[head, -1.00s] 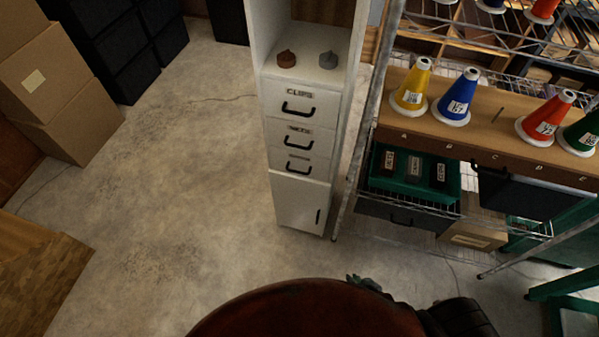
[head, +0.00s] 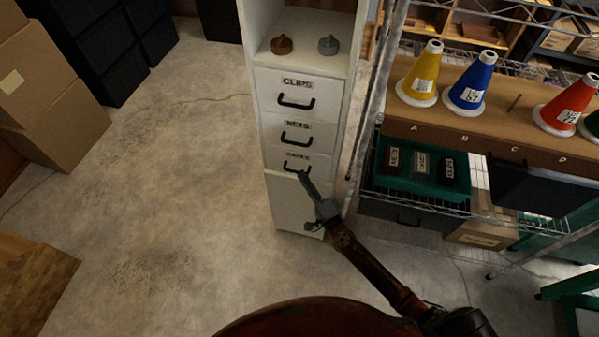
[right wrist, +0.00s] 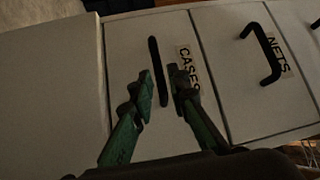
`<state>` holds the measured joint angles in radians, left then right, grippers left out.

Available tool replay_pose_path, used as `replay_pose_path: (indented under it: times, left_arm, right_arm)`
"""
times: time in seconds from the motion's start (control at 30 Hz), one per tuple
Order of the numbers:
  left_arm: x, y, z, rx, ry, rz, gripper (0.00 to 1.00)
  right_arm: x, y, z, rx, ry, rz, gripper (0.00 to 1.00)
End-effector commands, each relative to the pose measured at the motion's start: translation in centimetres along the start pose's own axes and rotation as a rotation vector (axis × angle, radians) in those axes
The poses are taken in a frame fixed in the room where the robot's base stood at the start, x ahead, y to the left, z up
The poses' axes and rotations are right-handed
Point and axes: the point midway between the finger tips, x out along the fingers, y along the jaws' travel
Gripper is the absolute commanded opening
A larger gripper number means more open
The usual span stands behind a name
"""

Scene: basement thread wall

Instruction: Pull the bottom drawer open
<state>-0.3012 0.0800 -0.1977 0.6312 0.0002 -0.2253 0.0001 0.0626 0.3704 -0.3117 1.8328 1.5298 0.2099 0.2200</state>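The bottom drawer (head: 270,158), labelled CASES, is the lowest of three drawers in the narrow white cabinet and looks shut. It also shows in the right wrist view (right wrist: 125,45). Its black bar handle (right wrist: 154,60) lies between the fingers of my right gripper (right wrist: 162,73) in that view. The green fingers are apart, with a gap on both sides of the bar; I cannot tell whether they touch it. In the head view my right gripper (head: 303,178) is at the drawer's front, near the handle's right end. My left gripper is not in view.
The NETS drawer (head: 272,128) and CLIPS drawer (head: 272,88) sit above, with a cabinet door (head: 285,205) below. A wire shelf with a green tray (head: 403,182) stands close on the right. The floor (head: 170,200) at left is clear.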

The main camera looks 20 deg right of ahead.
Motion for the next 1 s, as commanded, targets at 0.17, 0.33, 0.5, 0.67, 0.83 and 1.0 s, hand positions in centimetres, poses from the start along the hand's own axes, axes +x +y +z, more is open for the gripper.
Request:
replay_pose_path:
  times: [0.17, 0.33, 0.5, 0.67, 0.83, 1.0]
  left_arm:
    - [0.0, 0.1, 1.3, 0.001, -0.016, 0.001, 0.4]
    - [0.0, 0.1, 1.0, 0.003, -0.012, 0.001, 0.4]
    - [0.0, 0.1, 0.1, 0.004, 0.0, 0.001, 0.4]
    - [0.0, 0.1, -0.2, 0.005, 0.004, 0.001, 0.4]
    - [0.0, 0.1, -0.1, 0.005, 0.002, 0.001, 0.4]
    - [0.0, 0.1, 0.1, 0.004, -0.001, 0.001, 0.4]
  right_arm:
    - [2.3, 0.0, 0.0, -0.002, 0.0, 0.0, 0.16]
    - [3.2, 0.1, 0.0, -0.001, 0.0, 0.002, 0.16]
    - [3.2, 0.1, 0.0, -0.002, 0.0, 0.002, 0.16]
    - [3.2, 0.1, 0.0, -0.002, 0.0, 0.002, 0.09]
    - [3.2, 0.1, 0.0, -0.002, 0.0, 0.002, 0.0]
    - [3.2, 0.1, 0.0, -0.002, 0.0, 0.002, 0.0]
